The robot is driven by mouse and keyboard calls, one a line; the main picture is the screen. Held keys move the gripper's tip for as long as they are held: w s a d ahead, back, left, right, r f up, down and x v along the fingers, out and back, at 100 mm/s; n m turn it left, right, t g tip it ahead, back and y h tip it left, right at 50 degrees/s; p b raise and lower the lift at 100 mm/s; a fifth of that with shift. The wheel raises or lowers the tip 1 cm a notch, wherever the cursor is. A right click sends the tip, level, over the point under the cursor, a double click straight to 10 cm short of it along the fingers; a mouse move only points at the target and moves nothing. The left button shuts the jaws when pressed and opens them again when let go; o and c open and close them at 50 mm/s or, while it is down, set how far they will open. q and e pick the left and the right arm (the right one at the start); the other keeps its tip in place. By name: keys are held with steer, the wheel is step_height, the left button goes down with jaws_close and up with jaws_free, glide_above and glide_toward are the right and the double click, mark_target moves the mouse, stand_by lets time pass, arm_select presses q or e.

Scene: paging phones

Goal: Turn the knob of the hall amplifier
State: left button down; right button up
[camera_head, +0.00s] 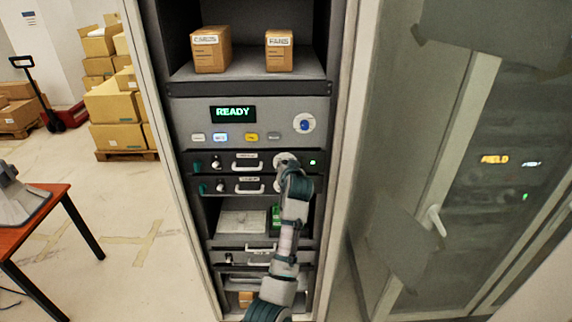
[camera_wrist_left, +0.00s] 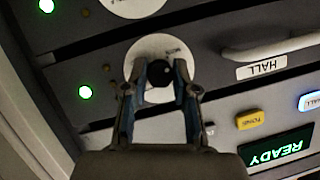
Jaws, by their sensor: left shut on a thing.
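The hall amplifier (camera_head: 230,162) is the upper of two slim dark rack units below the READY panel. Its HALL label (camera_wrist_left: 262,70) and handle (camera_wrist_left: 290,46) show in the tilted, upside-down wrist view. Its dark round knob (camera_wrist_left: 159,76) sits on a white dial plate (camera_wrist_left: 150,47). My left gripper (camera_wrist_left: 160,82) has one finger on each side of the knob and is shut on it. In the head view the left gripper (camera_head: 287,164) is at the right part of the unit, covering the knob. My right gripper is not in view.
A similar unit (camera_head: 225,186) lies directly below, its white dial (camera_wrist_left: 133,6) close by. Above is a panel with a READY display (camera_head: 232,113), several buttons and a round dial (camera_head: 304,123). Two boxes stand on the shelf above. A glass door (camera_head: 430,180) is at right.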

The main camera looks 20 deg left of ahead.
arm_select(q)
steer(key=shift+f+n+h+p, duration=0.45)
steer(key=shift+n+h+p, duration=0.35)
steer(key=shift+n, duration=0.3)
steer(key=shift+f, duration=0.1)
steer(key=c, duration=1.1)
jaws_free()
steer(key=shift+o, duration=1)
steer(key=shift+w, duration=0.15)
steer(key=v, duration=1.2)
